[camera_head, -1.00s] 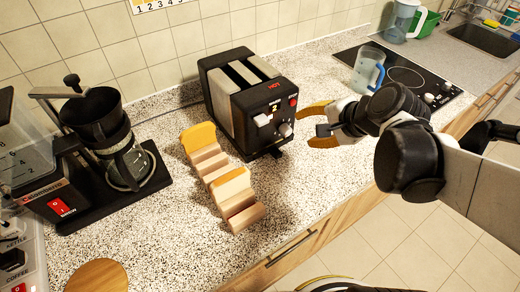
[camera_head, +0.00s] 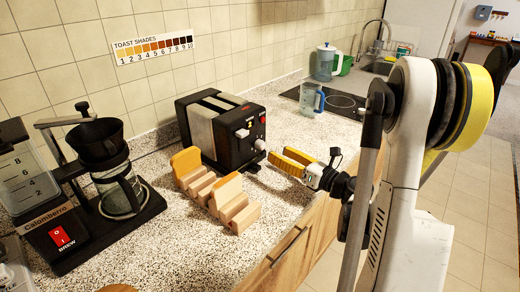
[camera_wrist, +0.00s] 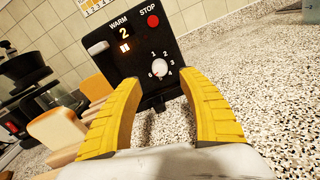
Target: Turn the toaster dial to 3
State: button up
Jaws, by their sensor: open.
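The black toaster (camera_head: 232,148) with light side panels stands on the speckled counter. Its dial (camera_head: 260,145) is a pale knob low on the front face. In the wrist view the dial (camera_wrist: 159,68) has small numbers around it and a small red mark at its lower left. The display (camera_wrist: 124,33) above it reads 2, with an orange symbol below. My gripper (camera_head: 283,160) has yellow fingers and is open in front of the toaster. In the wrist view, my gripper (camera_wrist: 161,84) has its fingers either side below the dial, apparently not touching it.
Bread slices stand in a wooden rack (camera_head: 238,208) left of the gripper. A coffee maker (camera_head: 110,195) is further left. A clear jug (camera_head: 311,100) stands right of the toaster by the hob (camera_head: 342,102). A toast shade chart (camera_head: 155,48) hangs on the wall.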

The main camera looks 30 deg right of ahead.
aim_at(263, 146)
jog(key=b+x, duration=0.1)
jog(key=x, duration=0.6)
jog(key=shift+w+a+b, duration=0.2)
jog(key=shift+b, duration=0.15)
grip_shut()
